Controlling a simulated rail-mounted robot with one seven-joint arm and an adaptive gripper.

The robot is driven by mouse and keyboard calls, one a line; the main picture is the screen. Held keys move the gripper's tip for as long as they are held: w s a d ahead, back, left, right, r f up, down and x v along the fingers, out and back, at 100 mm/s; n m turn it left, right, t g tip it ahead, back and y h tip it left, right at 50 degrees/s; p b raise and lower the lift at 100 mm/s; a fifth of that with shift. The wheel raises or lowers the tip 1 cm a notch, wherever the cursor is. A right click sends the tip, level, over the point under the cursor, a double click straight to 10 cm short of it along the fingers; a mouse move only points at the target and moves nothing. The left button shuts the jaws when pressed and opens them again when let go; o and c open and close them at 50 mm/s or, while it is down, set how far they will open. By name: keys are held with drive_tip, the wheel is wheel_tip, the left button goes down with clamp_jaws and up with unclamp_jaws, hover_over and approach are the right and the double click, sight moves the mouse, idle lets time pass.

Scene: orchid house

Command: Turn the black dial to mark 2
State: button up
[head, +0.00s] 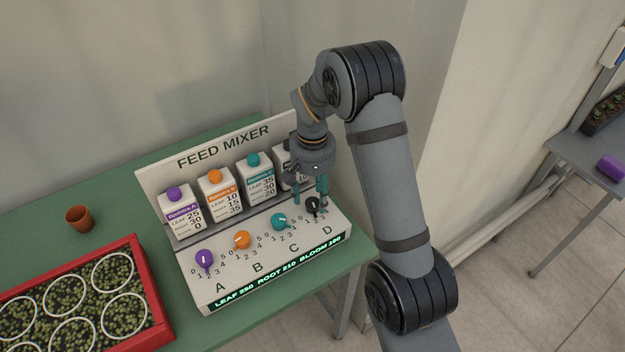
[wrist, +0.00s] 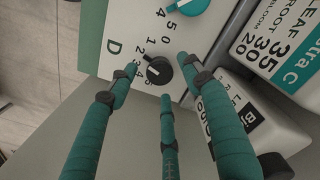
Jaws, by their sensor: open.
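The black dial (head: 312,204) is at the right end of the feed mixer panel (head: 215,296), above the letter D. In the wrist view the black dial (wrist: 159,70) has a small number scale curving along its left side. I cannot tell surely which mark its pointer meets. My gripper (head: 310,194) is above the dial, with its teal fingers pointing down. In the wrist view my gripper (wrist: 158,82) is open, with its three fingers spread around the dial. The fingers look apart from it, but contact is hard to judge.
Purple (head: 204,259), orange (head: 241,240) and teal (head: 279,222) dials sit in a row to the left. Labelled cartons (head: 219,197) stand behind them. A red tray (head: 157,300) of plants and a brown pot (head: 79,218) are on the green table (head: 120,180).

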sight(313, 201)
wheel_tip(313, 201, up, 11)
drive_tip(key=shift+f, duration=0.15)
idle(0.5)
wheel_tip(313, 201, down, 12)
idle(0.5)
idle(0.3)
